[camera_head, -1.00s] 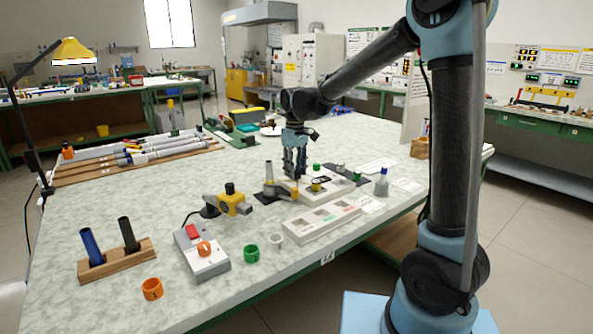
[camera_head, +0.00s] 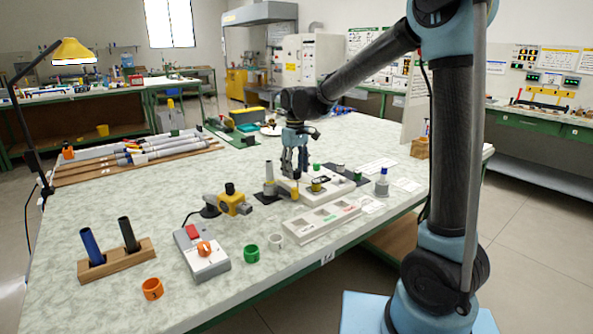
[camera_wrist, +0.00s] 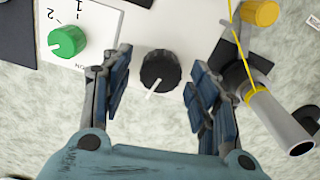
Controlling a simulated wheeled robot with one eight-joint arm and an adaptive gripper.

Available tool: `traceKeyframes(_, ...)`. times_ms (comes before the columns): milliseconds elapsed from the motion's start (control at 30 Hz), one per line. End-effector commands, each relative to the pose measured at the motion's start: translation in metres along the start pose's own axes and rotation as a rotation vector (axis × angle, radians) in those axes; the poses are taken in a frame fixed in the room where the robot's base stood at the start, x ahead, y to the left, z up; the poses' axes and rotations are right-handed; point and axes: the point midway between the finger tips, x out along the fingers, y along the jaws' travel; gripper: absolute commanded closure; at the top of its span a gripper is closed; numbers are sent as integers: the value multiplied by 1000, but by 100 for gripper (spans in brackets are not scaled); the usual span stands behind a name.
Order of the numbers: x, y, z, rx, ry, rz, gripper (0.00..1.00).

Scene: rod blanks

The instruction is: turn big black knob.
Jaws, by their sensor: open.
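The big black knob (camera_wrist: 160,72) is round with a ribbed edge and a white pointer line toward the lower left. It sits on a white panel (camera_wrist: 140,28) in the wrist view. My gripper (camera_wrist: 158,85) is open, with one blue finger on each side of the knob and a visible gap to it on both sides. In the head view my gripper (camera_head: 294,168) points down over the white panel box (camera_head: 334,190). The knob is hidden behind the fingers there.
A green knob (camera_wrist: 68,41) with marks 1 and 2 is left of the black knob. A grey tube on a stand (camera_wrist: 280,120) is close to the right finger. A white sorting tray (camera_head: 320,222) and a grey box with an orange knob (camera_head: 203,250) stand nearer the front.

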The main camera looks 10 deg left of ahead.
Motion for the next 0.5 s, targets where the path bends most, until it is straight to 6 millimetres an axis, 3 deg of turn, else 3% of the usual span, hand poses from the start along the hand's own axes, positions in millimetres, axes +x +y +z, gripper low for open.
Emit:
traceKeyframes(167,-17,0,0,0,0,0,45)
traceKeyframes(500,-78,0,0,0,0,-1,45)
